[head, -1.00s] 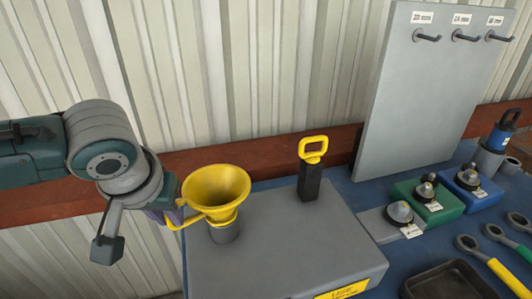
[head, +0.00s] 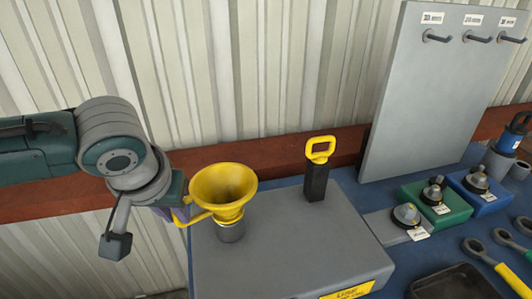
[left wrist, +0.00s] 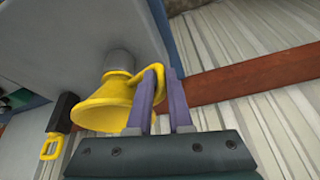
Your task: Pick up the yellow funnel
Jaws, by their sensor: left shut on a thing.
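The yellow funnel (head: 224,187) stands upright, wide mouth up, its lower end at a grey cylinder (head: 231,232) on the grey box (head: 275,255). My left gripper (head: 180,214) is at the funnel's left side, shut on its looped handle. In the left wrist view the purple fingers (left wrist: 162,80) are at the handle loop of the funnel (left wrist: 100,105), and the grey cylinder (left wrist: 119,60) meets its narrow end. I cannot tell whether the spout is inside the cylinder. My right gripper is out of view.
A black block with a yellow handle (head: 318,170) stands on the box, right of the funnel. A grey hook board (head: 420,100) rises behind. Lidded blocks, wrenches and a dark tray (head: 455,283) lie on the blue table at right. A corrugated wall (head: 240,80) is close behind.

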